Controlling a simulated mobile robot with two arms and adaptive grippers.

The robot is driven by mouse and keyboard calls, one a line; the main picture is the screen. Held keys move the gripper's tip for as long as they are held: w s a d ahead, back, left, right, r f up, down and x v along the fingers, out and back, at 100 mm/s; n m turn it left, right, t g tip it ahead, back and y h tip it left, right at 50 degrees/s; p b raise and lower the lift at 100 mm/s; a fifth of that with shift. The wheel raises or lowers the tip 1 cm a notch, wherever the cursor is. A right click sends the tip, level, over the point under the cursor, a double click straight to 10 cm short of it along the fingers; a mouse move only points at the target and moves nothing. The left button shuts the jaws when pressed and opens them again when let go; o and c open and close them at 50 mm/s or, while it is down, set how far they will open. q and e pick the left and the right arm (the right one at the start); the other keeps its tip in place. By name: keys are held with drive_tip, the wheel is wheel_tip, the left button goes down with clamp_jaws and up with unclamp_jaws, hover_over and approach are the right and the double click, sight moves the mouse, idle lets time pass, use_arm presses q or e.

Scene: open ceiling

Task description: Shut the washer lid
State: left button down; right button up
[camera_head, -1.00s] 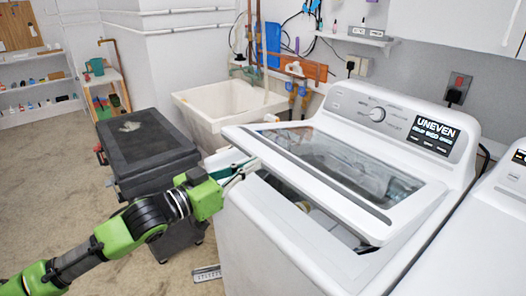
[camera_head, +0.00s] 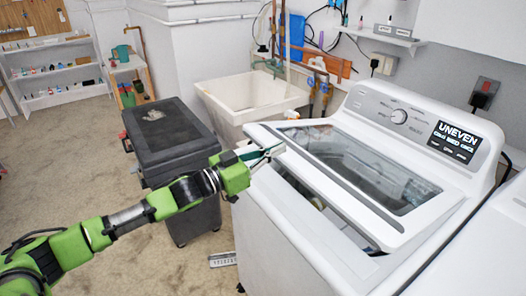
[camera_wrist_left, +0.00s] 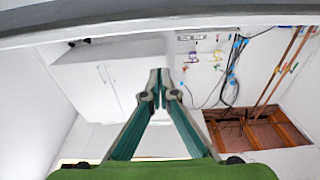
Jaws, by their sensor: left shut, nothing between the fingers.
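The white washer (camera_head: 290,245) stands at the right. Its white-framed lid (camera_head: 360,203) with a glass window is partly open at a low angle, with a dark gap below its front edge. My left gripper (camera_head: 280,149) is at the lid's left front corner, fingers shut and empty. Whether it touches the lid I cannot tell. In the left wrist view, my left gripper's fingertips (camera_wrist_left: 162,80) are together, and a pale edge, perhaps the lid, crosses the top. My right gripper is not in view.
A black bin-like cart (camera_head: 165,140) stands left of the washer, near a white sink (camera_head: 250,98). Another white machine (camera_head: 490,250) adjoins on the right. A small grated piece (camera_head: 222,259) lies on the floor. Floor at the left is clear.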

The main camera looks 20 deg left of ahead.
use_arm(q)
drive_tip(key=x, duration=0.3)
drive_tip(key=shift+s+r+p, duration=0.1)
drive_tip(key=shift+r+p, duration=0.05)
drive_tip(key=shift+p, duration=0.25)
drive_tip(key=f, duration=0.3)
drive_tip(key=s+f, duration=0.1)
drive_tip(key=shift+a+f+p, duration=0.15)
drive_tip(key=shift+a+p, duration=0.2)
drive_tip(key=shift+a, duration=0.05)
